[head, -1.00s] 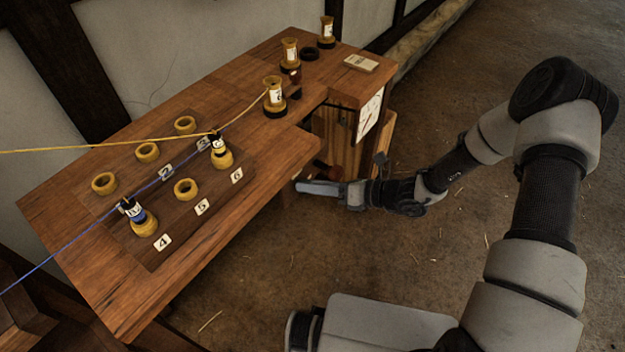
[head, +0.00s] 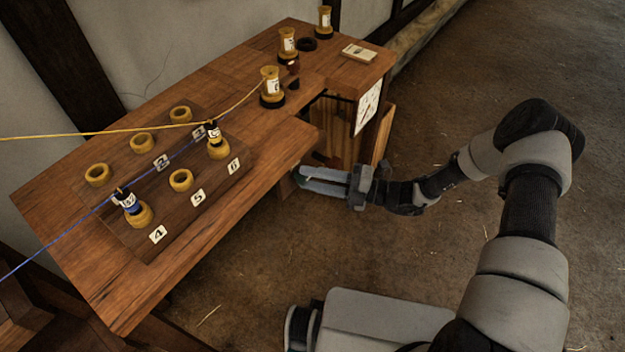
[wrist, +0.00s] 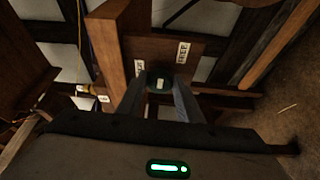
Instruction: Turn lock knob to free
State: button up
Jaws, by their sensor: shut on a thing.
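The lock knob (wrist: 151,79) is a dark green round knob with a pale mark on it, on a wooden panel (wrist: 160,48) under the bench. In the wrist view it sits between the two fingers of my gripper (wrist: 161,86), which is shut on it. A white label reading FREE (wrist: 183,52) is up and right of the knob. Another white label (wrist: 139,72), its text too small to read, is just left. In the head view my gripper (head: 301,177) reaches the bench's front edge from the right, and the knob is mostly hidden there.
The wooden bench (head: 240,90) carries yellow bobbins, rings and numbered tags. A yellow strand (head: 80,136) and a blue strand (head: 62,243) run off left. The floor to the right is clear.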

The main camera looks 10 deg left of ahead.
jog(key=shift+f+m+y+b, duration=0.2)
jog(key=shift+m+y+b, duration=0.4)
jog(key=shift+m, duration=1)
jog(key=o, duration=1)
jog(key=shift+o, duration=0.2)
jog(key=d+f, duration=0.2)
jog(key=d, duration=1.5)
jog(key=shift+s+f, duration=0.15)
jog(key=shift+s, duration=0.1)
jog(key=shift+d, duration=0.1)
